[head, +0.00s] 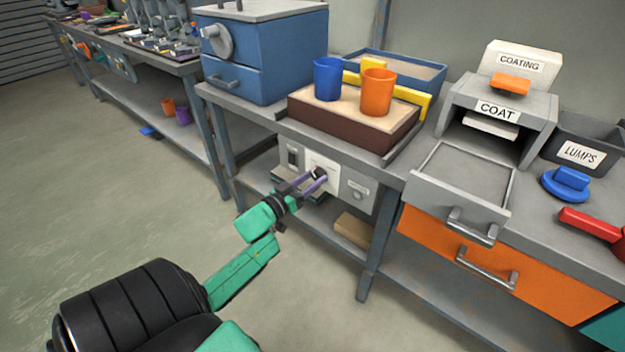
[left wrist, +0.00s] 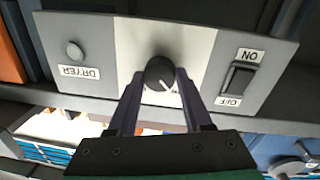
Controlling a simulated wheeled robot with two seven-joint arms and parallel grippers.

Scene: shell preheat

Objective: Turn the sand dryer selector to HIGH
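The dryer panel (head: 357,188) is on the front of the bench, below the sand tray. In the left wrist view it appears upside down, with a pale plate (left wrist: 200,48) in its middle. The dark selector knob (left wrist: 159,72) sits on that plate; its white pointer line slants to the lower right in that view. My left gripper (head: 302,182) is at the panel. Its two fingers (left wrist: 159,80) are apart, one on each side of the knob; contact is not clear. The dial's position labels are mostly hidden by the fingers. My right gripper is not in view.
An ON/OFF rocker switch (left wrist: 239,79) and a round button (left wrist: 74,51) above a DRYER label flank the plate. Above stand the sand tray (head: 340,128), a blue cup (head: 327,80) and an orange cup (head: 377,93). An open drawer (head: 455,190) juts out at right.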

